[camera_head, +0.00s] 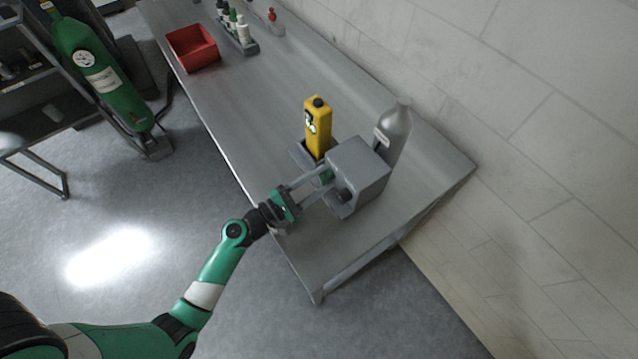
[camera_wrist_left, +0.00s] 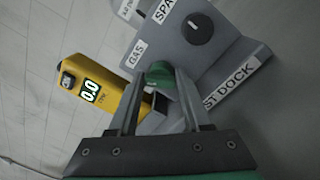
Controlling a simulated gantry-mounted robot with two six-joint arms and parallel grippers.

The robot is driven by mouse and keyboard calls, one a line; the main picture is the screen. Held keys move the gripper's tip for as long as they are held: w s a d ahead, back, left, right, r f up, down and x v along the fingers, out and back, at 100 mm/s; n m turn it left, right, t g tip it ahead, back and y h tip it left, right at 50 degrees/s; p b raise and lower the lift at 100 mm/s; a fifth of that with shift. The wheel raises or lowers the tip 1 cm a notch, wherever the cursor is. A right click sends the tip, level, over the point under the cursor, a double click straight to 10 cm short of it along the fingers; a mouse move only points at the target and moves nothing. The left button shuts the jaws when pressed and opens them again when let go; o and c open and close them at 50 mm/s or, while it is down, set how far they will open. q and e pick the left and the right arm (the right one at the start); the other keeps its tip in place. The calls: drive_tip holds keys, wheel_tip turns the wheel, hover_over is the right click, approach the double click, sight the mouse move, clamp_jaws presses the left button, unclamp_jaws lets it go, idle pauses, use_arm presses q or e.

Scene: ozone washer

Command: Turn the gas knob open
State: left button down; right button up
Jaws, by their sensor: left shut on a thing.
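The green gas knob (camera_wrist_left: 162,76) is on the front of the grey dock box (camera_head: 357,172), beside the label "GAS" in the left wrist view. My left gripper (camera_head: 328,178) reaches the box front from the left. Its two fingers are on either side of the knob, shut on it, in the left wrist view (camera_wrist_left: 158,78). They hide part of the knob. A black knob (camera_wrist_left: 197,29) sits on the same panel near a partly cut-off "SPA" label. My right gripper is in neither view.
A yellow detector (camera_head: 317,128) reading 0.0 stands upright beside the box. A grey cylinder (camera_head: 394,135) stands behind the box. A red bin (camera_head: 199,61) and several small bottles (camera_head: 240,30) are at the table's far end. The table (camera_head: 250,110) between is clear.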

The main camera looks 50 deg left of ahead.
use_arm(q)
drive_tip(key=m+b, duration=0.1)
drive_tip(key=m, duration=0.2)
drive_tip(key=m+b, duration=0.2)
drive_tip(key=shift+f+m+b, duration=0.2)
drive_tip(key=shift+m+b, duration=0.1)
drive_tip(key=shift+m, duration=0.1)
idle(0.4)
drive_tip(key=c, duration=0.5)
unclamp_jaws()
drive_tip(key=shift+r, duration=0.1)
drive_tip(key=s, duration=0.3)
drive_tip(key=s+a, duration=0.1)
drive_tip(key=s, duration=0.6)
drive_tip(key=shift+s+a+f, duration=0.2)
drive_tip(key=shift+a+f, duration=0.05)
drive_tip(key=shift+f, duration=0.1)
drive_tip(key=shift+s, duration=0.6)
